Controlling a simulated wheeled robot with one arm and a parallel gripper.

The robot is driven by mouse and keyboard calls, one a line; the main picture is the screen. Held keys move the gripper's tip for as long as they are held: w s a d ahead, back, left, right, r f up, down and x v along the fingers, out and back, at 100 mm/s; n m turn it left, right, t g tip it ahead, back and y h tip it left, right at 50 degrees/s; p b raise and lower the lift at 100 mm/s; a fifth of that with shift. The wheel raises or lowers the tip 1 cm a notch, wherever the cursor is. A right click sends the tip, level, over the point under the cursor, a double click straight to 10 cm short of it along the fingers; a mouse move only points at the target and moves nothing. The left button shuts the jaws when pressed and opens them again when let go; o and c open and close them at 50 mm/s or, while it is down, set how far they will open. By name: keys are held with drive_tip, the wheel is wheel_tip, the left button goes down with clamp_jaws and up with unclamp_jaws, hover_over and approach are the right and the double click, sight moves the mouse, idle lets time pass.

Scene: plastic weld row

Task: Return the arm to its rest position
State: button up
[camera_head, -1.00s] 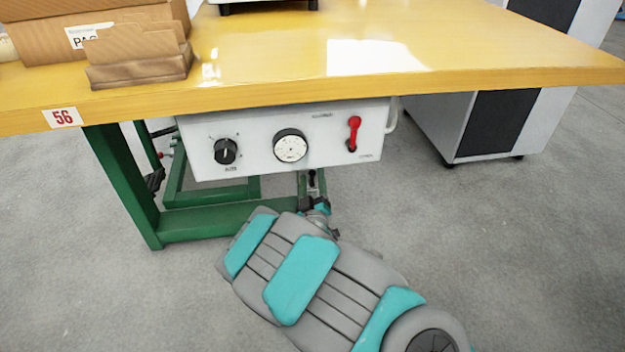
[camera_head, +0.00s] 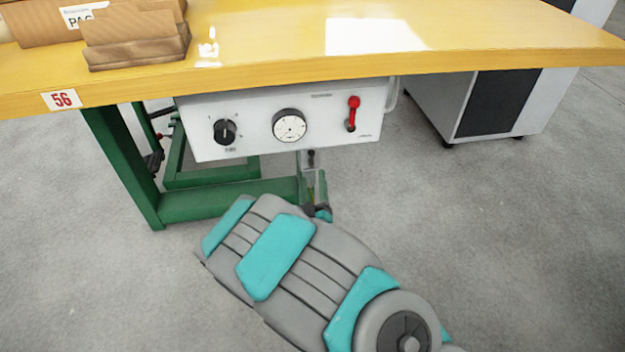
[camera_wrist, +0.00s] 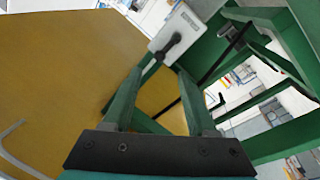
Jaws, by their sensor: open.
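My gripper (camera_head: 313,168) shows in the head view just below the white control box (camera_head: 260,151), partly hidden by my grey and teal arm. It also shows in the wrist view (camera_wrist: 163,75), with its two fingers apart and nothing held between them. The control box carries a black knob (camera_head: 225,131), a round dial (camera_head: 290,125) and a red lever (camera_head: 352,113), which points up. In the wrist view a white box (camera_wrist: 183,28) with a dark handle-like part appears beyond the fingertips.
The yellow table (camera_head: 480,35) overhangs the box, with cardboard boxes (camera_head: 135,38) at its left end. Its green legs (camera_head: 125,165) stand left of my gripper. A white and black cabinet (camera_head: 490,105) stands to the right. Grey floor (camera_head: 500,240) is clear at the right front.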

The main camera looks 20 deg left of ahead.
drive_tip(key=w+d+f+m+g+h, duration=0.1)
drive_tip(key=w+d+m+g+h, duration=0.25)
drive_tip(key=d, duration=0.35)
drive_tip(key=w+d+f+m+g+h, duration=0.1)
drive_tip(key=w+d+m+g+h, duration=0.2)
drive_tip(key=d, duration=0.4)
drive_tip(key=s+d+r+m+g, duration=0.2)
drive_tip(key=s+d+m+g, duration=0.1)
drive_tip(key=s+d, duration=0.3)
drive_tip(key=s+d+r+m+g, duration=0.1)
drive_tip(key=s+d+r+g, duration=0.4)
drive_tip(key=s, duration=0.7)
drive_tip(key=s+d+r+g+h, duration=0.1)
drive_tip(key=s+d+r+g, duration=0.15)
drive_tip(key=s+d, duration=0.65)
drive_tip(key=s+d+r+m+g, duration=0.1)
drive_tip(key=s+d+r+g, duration=0.3)
drive_tip(key=s, duration=1)
wheel_tip(320, 180, up, 14)
drive_tip(key=t+p, duration=0.1)
drive_tip(key=p, duration=1.2)
drive_tip(key=shift+w+a+f, duration=0.2)
drive_tip(key=shift+w, duration=0.25)
drive_tip(key=shift+c, duration=0.4)
